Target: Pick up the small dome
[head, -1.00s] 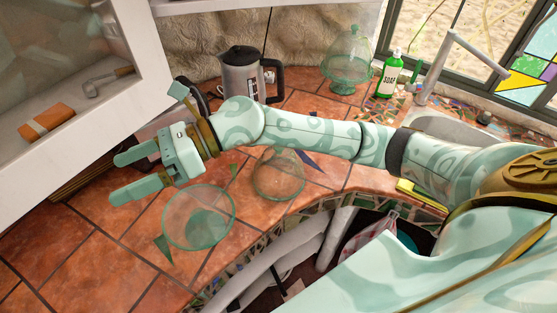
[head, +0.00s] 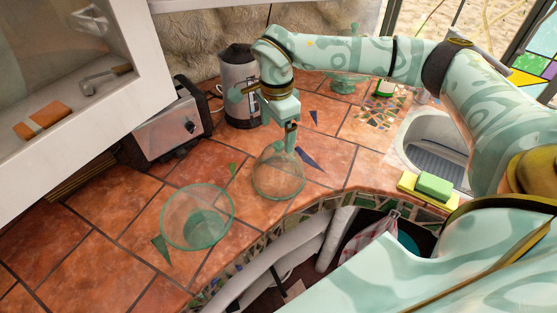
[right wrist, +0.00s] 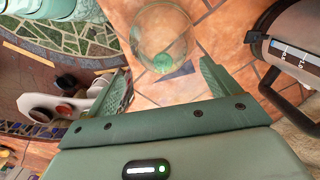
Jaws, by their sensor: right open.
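The small dome (head: 279,178) is clear glass and stands on the orange tile counter, right of a green glass bowl (head: 198,218). In the right wrist view the dome (right wrist: 160,24) is a round clear shape with a green knob, seen beyond and between the fingertips. My right gripper (head: 281,142) points down just above the dome's top in the head view. Whether a finger touches the knob I cannot tell. My left gripper is not in view.
A kettle (head: 239,85) stands close behind my right gripper, with a toaster (head: 170,128) to its left. A green glass stand (head: 345,84) is partly behind my arm. A sponge (head: 434,186) lies by the sink (head: 432,146). Blue and green shards lie near the dome. The front-left tiles are clear.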

